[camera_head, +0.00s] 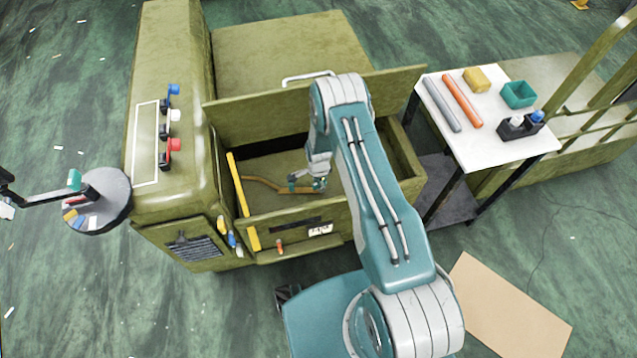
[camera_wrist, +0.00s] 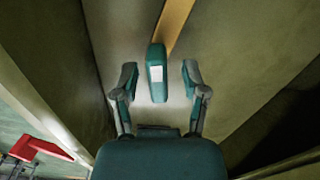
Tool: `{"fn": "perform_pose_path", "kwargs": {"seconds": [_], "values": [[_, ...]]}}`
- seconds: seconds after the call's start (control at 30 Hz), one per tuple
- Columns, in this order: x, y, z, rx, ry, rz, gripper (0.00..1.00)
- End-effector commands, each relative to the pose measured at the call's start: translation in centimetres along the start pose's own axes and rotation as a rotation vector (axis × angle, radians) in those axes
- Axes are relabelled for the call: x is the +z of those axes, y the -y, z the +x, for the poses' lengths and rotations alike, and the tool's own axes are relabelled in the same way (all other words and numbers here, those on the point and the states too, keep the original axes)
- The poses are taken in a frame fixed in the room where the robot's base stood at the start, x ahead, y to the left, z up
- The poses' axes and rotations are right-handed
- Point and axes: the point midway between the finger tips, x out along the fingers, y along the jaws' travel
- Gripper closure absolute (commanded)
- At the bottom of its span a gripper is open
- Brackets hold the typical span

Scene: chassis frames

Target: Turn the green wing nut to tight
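The green wing nut (camera_wrist: 157,84) shows in the wrist view as an upright, rounded green bar with a pale patch on its face. An ochre strip (camera_wrist: 176,24) runs away from its far end. My gripper (camera_wrist: 159,76) is open, with one finger on each side of the nut and a visible gap on both sides. In the head view my gripper (camera_head: 312,182) is down inside the open olive compartment (camera_head: 265,165), at the end of a brownish strip (camera_head: 258,182). The nut cannot be made out clearly there beside my fingers.
The raised lid (camera_head: 255,115) and front wall (camera_head: 290,213) bound the compartment closely. Blue, white and red knobs (camera_head: 173,144) stand on the left panel. A white side table (camera_head: 500,150) with rods and small containers is at right. A round tray (camera_head: 108,212) is at far left.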

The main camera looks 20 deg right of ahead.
Motion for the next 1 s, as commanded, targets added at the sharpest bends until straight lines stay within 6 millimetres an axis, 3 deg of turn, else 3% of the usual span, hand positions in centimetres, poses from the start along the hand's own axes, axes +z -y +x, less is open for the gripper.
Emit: {"fn": "perform_pose_path", "kwargs": {"seconds": [0.27,0.8,1.0], "values": [[-0.1,0.0,-0.8,-0.001,0.0,0.0,0.43],[0.1,0.2,-10.3,-0.001,-0.001,-0.001,0.43],[0.1,0.1,-11.8,0.001,-0.001,-0.001,0.43]]}}
